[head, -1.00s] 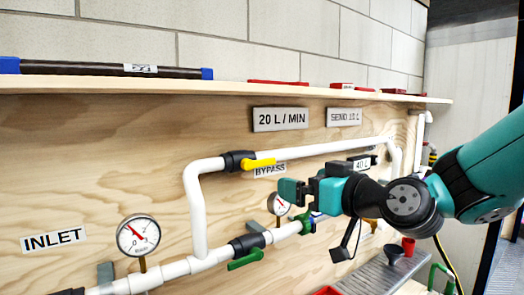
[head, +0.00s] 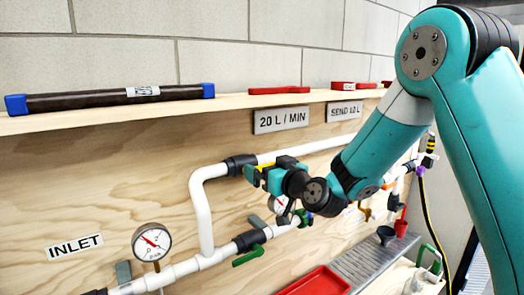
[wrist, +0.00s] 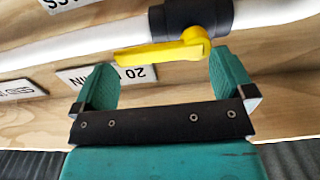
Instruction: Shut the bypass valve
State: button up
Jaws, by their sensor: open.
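The bypass valve is a black body (head: 238,164) on the raised white pipe loop, with a yellow lever handle (head: 264,167). My gripper (head: 263,173) is at the handle and hides most of it in the head view. In the wrist view the yellow handle (wrist: 165,54) lies nearly along the white pipe (wrist: 80,50), pointing left from the black valve body (wrist: 190,18). My open gripper (wrist: 160,66) has one green finger near each end of the handle. The handle lies at or just beyond the fingertips; I cannot tell whether they touch it.
Below runs the main pipe with a green-handled valve (head: 248,256) and a gauge (head: 151,242) by the INLET label (head: 74,246). A wooden shelf (head: 225,106) juts out above, holding a dark tube (head: 110,98). A red tray (head: 316,281) is below right.

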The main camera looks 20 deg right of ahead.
jog(key=shift+p+x, duration=0.55)
jog(key=shift+x, duration=0.85)
jog(key=c, duration=0.9)
